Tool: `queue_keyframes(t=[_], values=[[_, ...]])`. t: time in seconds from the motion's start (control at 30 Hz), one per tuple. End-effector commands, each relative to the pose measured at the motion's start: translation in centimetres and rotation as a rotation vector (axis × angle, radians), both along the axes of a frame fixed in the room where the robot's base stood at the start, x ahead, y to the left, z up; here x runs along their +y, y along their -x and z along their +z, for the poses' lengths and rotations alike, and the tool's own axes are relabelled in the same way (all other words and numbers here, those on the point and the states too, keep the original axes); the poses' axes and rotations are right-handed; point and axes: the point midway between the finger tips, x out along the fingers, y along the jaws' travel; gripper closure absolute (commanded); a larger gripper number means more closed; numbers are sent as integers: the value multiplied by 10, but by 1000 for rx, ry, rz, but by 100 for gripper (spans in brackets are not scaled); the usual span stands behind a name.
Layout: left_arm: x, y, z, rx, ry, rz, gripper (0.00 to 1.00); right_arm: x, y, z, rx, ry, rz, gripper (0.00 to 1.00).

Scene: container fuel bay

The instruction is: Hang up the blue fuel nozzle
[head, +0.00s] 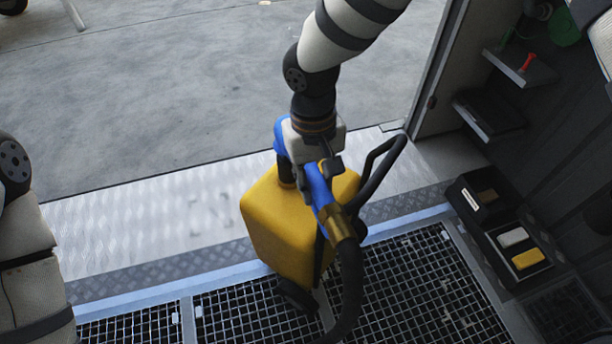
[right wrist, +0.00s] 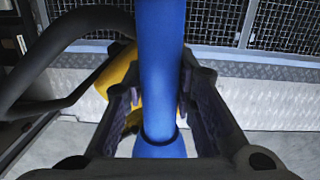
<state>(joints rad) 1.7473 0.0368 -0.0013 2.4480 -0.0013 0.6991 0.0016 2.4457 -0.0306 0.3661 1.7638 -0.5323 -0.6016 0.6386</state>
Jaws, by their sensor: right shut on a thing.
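The blue fuel nozzle (head: 319,186) is in my right gripper (head: 312,165), just above the yellow fuel can (head: 278,225) in the head view. A brass-coloured collar and a black hose run from the nozzle down in front of the can. In the right wrist view the nozzle (right wrist: 162,70) passes between the fingers of the right gripper (right wrist: 160,95), which are shut on it. The yellow can (right wrist: 125,75) shows partly behind it. I cannot tell whether the spout is in the can's mouth. No nozzle holder is clearly visible. My left gripper is out of view.
The can stands by a metal grating (head: 420,285) and a tread-plate sill (head: 180,225). At right are a black tray (head: 478,225) holding a white and a yellow block, and small wall shelves (head: 520,68). Open concrete floor (head: 150,90) lies beyond the sill.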

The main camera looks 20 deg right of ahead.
Motion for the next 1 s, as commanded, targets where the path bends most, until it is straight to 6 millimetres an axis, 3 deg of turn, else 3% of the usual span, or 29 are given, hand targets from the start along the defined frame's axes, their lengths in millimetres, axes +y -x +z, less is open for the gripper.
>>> queue_keyframes(t=[0.03,0.53,1.0], values=[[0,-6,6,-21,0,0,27,0,-2,13,-13,-2,-2,100],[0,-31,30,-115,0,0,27,0,-2,72,-12,-1,-1,100],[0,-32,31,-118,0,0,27,0,0,76,-2,-1,-1,100]])
